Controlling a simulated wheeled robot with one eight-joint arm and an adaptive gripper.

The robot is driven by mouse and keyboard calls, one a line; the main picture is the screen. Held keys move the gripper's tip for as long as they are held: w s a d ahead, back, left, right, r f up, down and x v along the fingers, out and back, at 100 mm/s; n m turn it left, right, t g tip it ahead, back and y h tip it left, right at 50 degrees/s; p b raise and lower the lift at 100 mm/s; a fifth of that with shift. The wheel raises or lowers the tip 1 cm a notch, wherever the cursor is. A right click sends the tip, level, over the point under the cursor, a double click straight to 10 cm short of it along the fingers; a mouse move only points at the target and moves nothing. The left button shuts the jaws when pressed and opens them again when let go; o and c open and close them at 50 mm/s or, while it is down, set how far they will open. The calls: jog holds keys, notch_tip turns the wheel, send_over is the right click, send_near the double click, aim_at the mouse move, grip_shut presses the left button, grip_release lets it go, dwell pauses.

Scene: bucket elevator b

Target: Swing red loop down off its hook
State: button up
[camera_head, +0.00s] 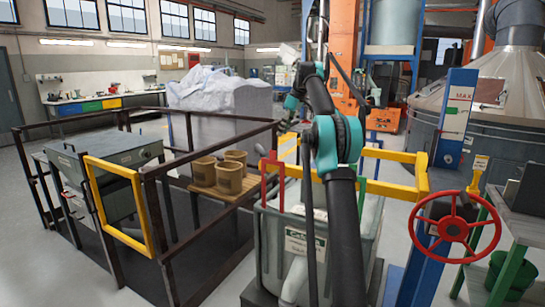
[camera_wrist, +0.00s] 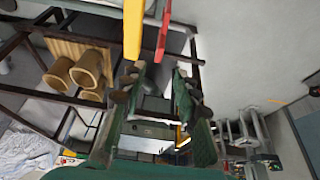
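A narrow red piece (camera_head: 272,172), which looks like the red loop, stands upright by the left end of the yellow bar (camera_head: 395,186) above the grey tub. Its hook cannot be made out. In the wrist view a red strip (camera_wrist: 163,32) runs in from the top edge beside a yellow strip (camera_wrist: 133,30); the red one is probably the same loop. My gripper (camera_wrist: 157,86) is open, with its two dark-green fingers apart and nothing held between them. The strips lie beyond the fingertips and appear apart from them. In the head view my arm hides part of the yellow bar.
A grey tub (camera_head: 375,225) stands below the bar. A red handwheel (camera_head: 455,228) and blue post (camera_head: 456,115) are at the right. Dark railings with a yellow gate (camera_head: 112,165) and several tan buckets (camera_head: 229,178) are at the left. Floor shows between railings and tub.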

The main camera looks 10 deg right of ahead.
aim_at(273, 162)
jog(key=x, duration=1.4)
jog(key=shift+f, duration=0.1)
grip_shut()
